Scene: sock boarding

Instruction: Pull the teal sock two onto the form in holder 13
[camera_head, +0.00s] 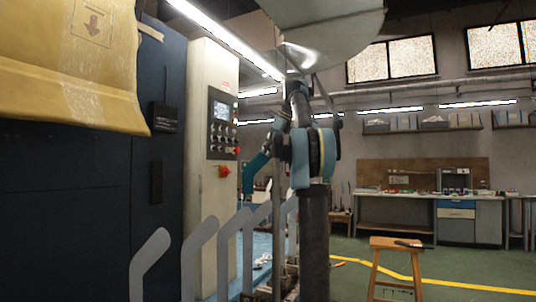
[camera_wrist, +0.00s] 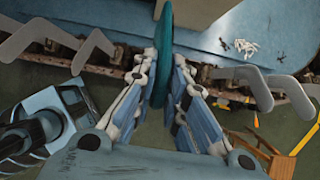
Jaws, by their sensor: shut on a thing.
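The teal sock (camera_head: 252,176) hangs at my gripper (camera_head: 276,147) in the head view, its bent foot end pointing down and left, above the row of grey forms. In the wrist view the sock (camera_wrist: 165,42) is a narrow teal strip seen nearly edge-on. My gripper (camera_wrist: 166,64) is shut on it, with a finger on each side. Grey bent forms stand in a row, such as the nearest form (camera_head: 149,262) and another form (camera_wrist: 94,48). No holder numbers are readable, so I cannot pick out holder 13. Whether a form is inside the sock cannot be told.
A dark blue cabinet (camera_head: 60,200) and a pale control panel column (camera_head: 205,150) stand at the left. A yellow box (camera_head: 75,75) is close at upper left. A wooden stool (camera_head: 397,262) stands at right. A workbench (camera_head: 400,208) lines the back wall. Green floor is open between.

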